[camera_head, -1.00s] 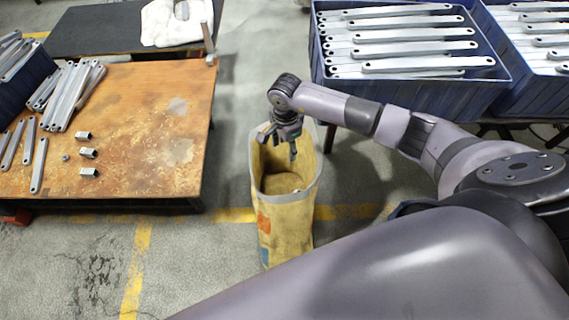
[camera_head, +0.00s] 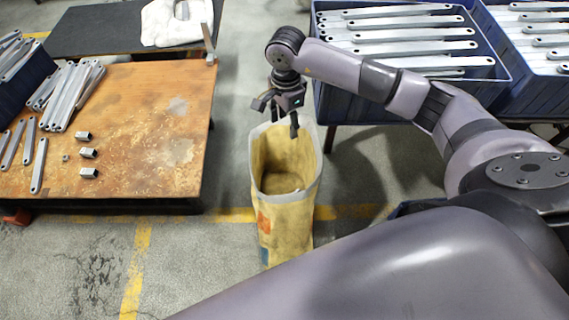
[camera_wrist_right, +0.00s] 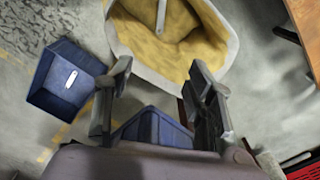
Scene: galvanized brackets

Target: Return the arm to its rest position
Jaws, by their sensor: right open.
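My right gripper (camera_head: 279,115) is open and hangs above the far rim of the yellow bag (camera_head: 284,222) in the head view. In the right wrist view its two fingers (camera_wrist_right: 158,95) stand apart with nothing between them. The bag is open-topped and stands upright on the floor. In the right wrist view the bag (camera_wrist_right: 172,50) lies beyond the fingertips, and one pale metal piece (camera_wrist_right: 161,18) shows inside it. My left gripper is not in view.
A rusty-topped table (camera_head: 150,150) with grey brackets (camera_head: 70,95) and small metal blocks (camera_head: 88,153) stands at left. Blue crates (camera_head: 345,105) of brackets stand at back right. A blue bin (camera_wrist_right: 52,98) shows in the wrist view.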

